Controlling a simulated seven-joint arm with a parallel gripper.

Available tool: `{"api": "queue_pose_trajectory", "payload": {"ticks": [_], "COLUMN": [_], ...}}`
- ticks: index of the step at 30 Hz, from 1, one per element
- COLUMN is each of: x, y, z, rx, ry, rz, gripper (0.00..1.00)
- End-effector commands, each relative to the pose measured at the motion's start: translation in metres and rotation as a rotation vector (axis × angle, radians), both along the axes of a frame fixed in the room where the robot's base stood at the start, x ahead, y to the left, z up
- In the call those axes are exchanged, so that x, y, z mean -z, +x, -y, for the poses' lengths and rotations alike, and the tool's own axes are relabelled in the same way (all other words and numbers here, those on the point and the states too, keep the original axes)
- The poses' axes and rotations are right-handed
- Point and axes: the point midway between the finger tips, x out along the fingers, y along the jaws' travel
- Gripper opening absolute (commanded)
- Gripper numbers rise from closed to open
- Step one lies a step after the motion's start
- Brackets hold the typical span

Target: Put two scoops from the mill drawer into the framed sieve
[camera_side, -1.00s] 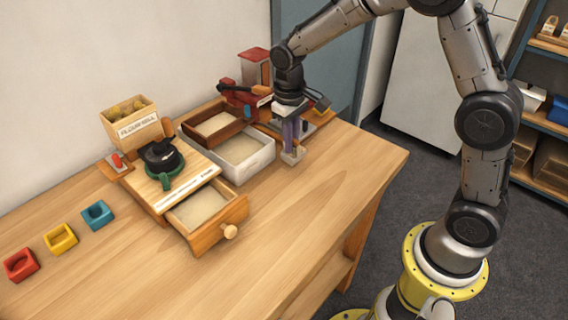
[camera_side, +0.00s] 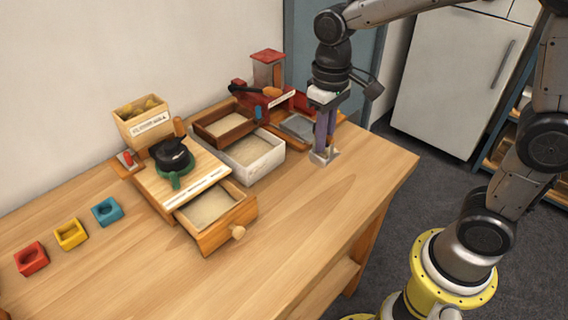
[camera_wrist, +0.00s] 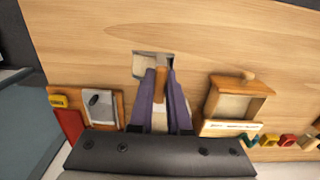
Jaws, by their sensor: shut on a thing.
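My gripper (camera_side: 326,130) has purple fingers. They are shut on the wooden handle of a small metal scoop (camera_side: 324,157), which hangs low over the table, right of the white tub. In the wrist view the scoop (camera_wrist: 145,62) lies beyond the fingertips; I cannot tell whether anything is in it. The mill drawer (camera_side: 238,216) is pulled out at the front of the wooden mill (camera_side: 163,193) and holds pale flour. It also shows in the wrist view (camera_wrist: 262,88). The brown-framed sieve (camera_side: 214,143) sits over the back of the tub, with pale material inside.
The white tub (camera_side: 266,169) has pale contents. A red machine (camera_side: 268,68) and a grey-topped board (camera_side: 298,126) stand behind the gripper. The table's right front is clear.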

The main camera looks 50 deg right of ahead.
Motion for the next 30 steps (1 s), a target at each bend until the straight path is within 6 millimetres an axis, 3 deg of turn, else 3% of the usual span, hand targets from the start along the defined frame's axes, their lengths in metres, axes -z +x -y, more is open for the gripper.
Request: {"api": "queue_pose_trajectory", "payload": {"ticks": [6,13,24,30], "x": [0.022,0.060,0.086,0.112], "y": [0.048,0.082,0.103,0.101], "z": [-0.006,-0.010,-0.012,-0.012], "rx": [0.001,0.001,0.001,0.001], "ry": [0.000,-0.001,0.000,-0.001], "rz": [-0.002,-0.002,0.000,-0.002], "gripper": [0.00,0.00,0.00,0.00]}}
